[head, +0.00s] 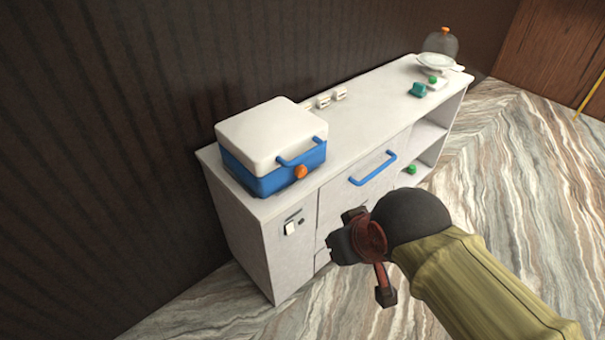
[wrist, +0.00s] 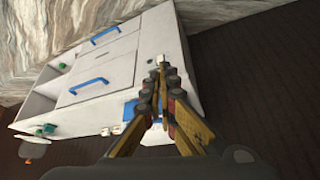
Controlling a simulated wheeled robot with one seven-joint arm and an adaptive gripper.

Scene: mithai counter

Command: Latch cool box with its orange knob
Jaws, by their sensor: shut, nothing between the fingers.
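The cool box (head: 258,182) sits on the left end of the white counter, with a blue body and a white lid (head: 268,128) that lies down on it. Its orange knob (head: 300,171) is on the front face, below the blue lid handle (head: 302,154). My gripper (head: 343,240) is in front of the counter, apart from the box and the knob, to their lower right. In the wrist view my gripper (wrist: 162,66) has its fingers together with nothing in them. There, parts of the cool box (wrist: 131,108) show behind the fingers, and the knob is hidden.
The white counter (head: 375,112) has a blue-handled front door (head: 372,170), a switch panel (head: 291,226) and open shelves on the right. Small white blocks (head: 324,101), a teal item (head: 418,89) and a scale-like dish (head: 436,62) stand on top. A dark wall (head: 150,120) rises behind.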

